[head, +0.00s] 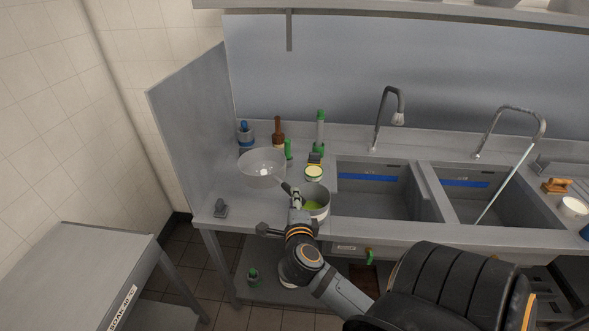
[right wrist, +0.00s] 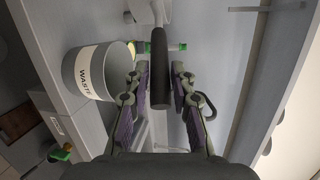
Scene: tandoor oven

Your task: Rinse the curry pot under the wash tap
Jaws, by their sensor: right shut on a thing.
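The pale grey, round curry pot (head: 262,165) is at the left end of the counter. Its dark handle (right wrist: 160,70) points toward me and lies between the fingers of my right gripper (head: 296,196). The right gripper is shut on this handle; the fingers also show in the right wrist view (right wrist: 160,85). I cannot tell whether the pot touches the counter. Two curved taps stand behind the sinks, one at the left sink (head: 390,100) and one at the right sink (head: 520,112). My left gripper is not in view.
A round WASTE bin (right wrist: 95,70) with green contents (head: 314,206) stands right beside my right gripper. Bottles (head: 320,130) and a small yellow-topped tub (head: 314,173) stand behind. The left sink (head: 372,205) looks empty. A thin pale line (head: 508,182) slants into the right sink.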

